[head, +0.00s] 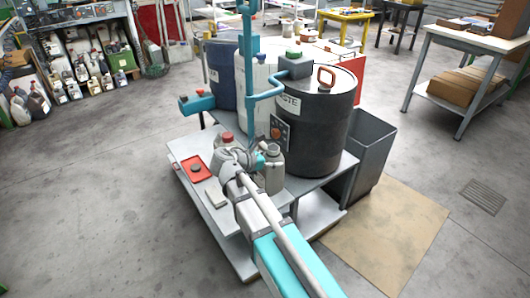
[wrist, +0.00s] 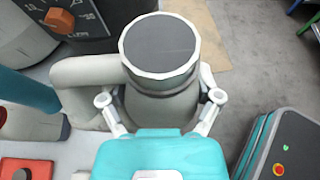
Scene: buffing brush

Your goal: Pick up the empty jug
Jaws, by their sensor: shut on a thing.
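A grey jug (head: 273,170) stands upright at the front of the metal bench, just before the black drum. In the wrist view the jug (wrist: 160,48) shows from above, with a wide pale rim, a dark round top and a thick handle at its left. My gripper (wrist: 160,98) is shut on the jug, with one finger on each side just below its top. In the head view my gripper (head: 254,163) reaches the jug from the front left and partly hides it. I cannot tell whether its base touches the bench.
A red-capped jug (head: 226,145) stands close at the left. A red tray (head: 196,171) with a dark round piece lies on the bench (head: 180,150). The black waste drum (head: 318,125) and teal pipework (head: 250,60) stand behind. A grey bin (head: 372,150) is at the right.

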